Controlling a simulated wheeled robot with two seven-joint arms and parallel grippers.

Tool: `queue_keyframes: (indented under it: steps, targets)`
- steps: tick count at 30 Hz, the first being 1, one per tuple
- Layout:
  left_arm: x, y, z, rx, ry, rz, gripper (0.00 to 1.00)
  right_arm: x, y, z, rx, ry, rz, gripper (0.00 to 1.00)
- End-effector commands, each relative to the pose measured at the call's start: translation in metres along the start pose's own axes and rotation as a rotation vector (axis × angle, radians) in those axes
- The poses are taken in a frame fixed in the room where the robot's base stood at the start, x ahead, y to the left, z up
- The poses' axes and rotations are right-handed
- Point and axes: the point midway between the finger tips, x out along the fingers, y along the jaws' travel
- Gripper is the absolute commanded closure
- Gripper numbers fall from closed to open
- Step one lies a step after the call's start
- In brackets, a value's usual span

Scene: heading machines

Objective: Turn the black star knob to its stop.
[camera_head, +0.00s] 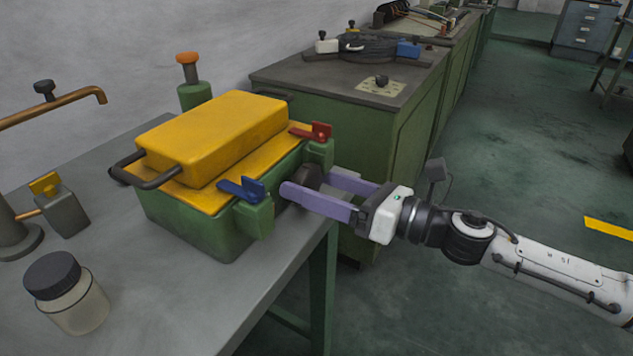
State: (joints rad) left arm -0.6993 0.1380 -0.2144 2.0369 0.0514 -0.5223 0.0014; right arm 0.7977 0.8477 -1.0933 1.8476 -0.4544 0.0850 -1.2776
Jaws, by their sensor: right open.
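A dark knob (308,177) sits on the near right side of the green machine body (202,236). It is partly hidden by my right gripper, so I cannot make out its star shape. My right gripper (313,185) reaches in from the right with two purple fingers. The fingers are apart, one on the near side of the knob and one on the far side. I cannot tell whether either finger touches it. My left gripper is not in view.
The machine has a yellow cover (215,130), a blue lever (243,188) and a red lever (312,131) close to my right gripper. A black-lidded jar (70,296) stands on the grey table (190,310). A green cabinet (412,125) stands behind; floor is open at right.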

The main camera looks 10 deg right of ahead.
Motion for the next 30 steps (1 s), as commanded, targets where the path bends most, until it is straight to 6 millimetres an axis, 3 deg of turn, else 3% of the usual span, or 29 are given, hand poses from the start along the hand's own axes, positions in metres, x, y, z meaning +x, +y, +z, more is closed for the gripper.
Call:
queue_keyframes:
  steps: [6, 14, 19, 27, 30]
  targets:
    - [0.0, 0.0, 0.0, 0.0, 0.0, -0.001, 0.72, 0.0, 0.0, 0.0, 0.0, 0.0, 0.0, 0.26]
    - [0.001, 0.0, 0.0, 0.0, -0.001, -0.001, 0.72, 0.0, 0.0, 0.0, 0.0, 0.0, 0.0, 0.67]
    - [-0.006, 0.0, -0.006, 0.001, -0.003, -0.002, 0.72, 0.0, 0.001, 0.003, 0.073, -0.001, 0.0, 0.67]
    - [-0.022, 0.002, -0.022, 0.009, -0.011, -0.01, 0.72, 0.0, 0.0, 0.003, 0.436, -0.008, 0.002, 0.67]
    - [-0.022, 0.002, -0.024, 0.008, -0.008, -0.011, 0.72, 0.0, -0.001, 0.001, 0.492, -0.01, 0.004, 0.67]
